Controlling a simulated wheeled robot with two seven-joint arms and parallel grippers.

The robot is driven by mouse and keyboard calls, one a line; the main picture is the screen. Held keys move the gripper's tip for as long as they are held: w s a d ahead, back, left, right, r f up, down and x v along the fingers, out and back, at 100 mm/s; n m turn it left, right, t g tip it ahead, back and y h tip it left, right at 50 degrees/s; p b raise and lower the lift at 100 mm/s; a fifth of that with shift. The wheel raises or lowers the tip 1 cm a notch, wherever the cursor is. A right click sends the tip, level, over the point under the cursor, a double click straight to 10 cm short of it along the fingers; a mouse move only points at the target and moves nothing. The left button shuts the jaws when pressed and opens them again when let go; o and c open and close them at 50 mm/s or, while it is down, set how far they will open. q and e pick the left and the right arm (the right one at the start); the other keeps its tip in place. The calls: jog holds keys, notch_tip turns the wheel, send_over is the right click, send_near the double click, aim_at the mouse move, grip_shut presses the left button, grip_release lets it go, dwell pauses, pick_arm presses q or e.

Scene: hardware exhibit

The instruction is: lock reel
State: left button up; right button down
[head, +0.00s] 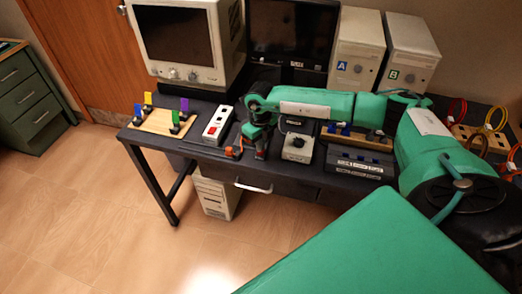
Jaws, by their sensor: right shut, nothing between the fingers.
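My right arm comes in from the right and reaches across the desk. Its gripper (260,153) points down over the front of the desk and is shut with nothing in it. A small orange-red piece (234,152) lies just left of the gripper on the desk edge. I cannot tell whether it belongs to a reel, and no reel shows clearly. A grey box with a round dial (297,143) stands just right of the gripper, apart from it. My left gripper is not in view.
The dark desk (190,147) carries a power strip (217,125), a board with coloured levers (163,119), a monitor (184,37) and towers A (355,47) and B (408,52). Coloured cables (493,116) hang at the right. A drawer handle (253,187) sticks out in front.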

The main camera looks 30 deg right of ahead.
jog(key=shift+f+b, duration=0.7)
jog(key=shift+f, duration=0.25)
dwell(0.6)
jog(key=shift+s, duration=0.1)
jog(key=shift+r+p, duration=0.55)
jog(key=shift+r, duration=0.2)
jog(key=shift+r+p, duration=1.45)
jog(key=shift+r, duration=1.35)
jog(key=shift+a+f, duration=0.1)
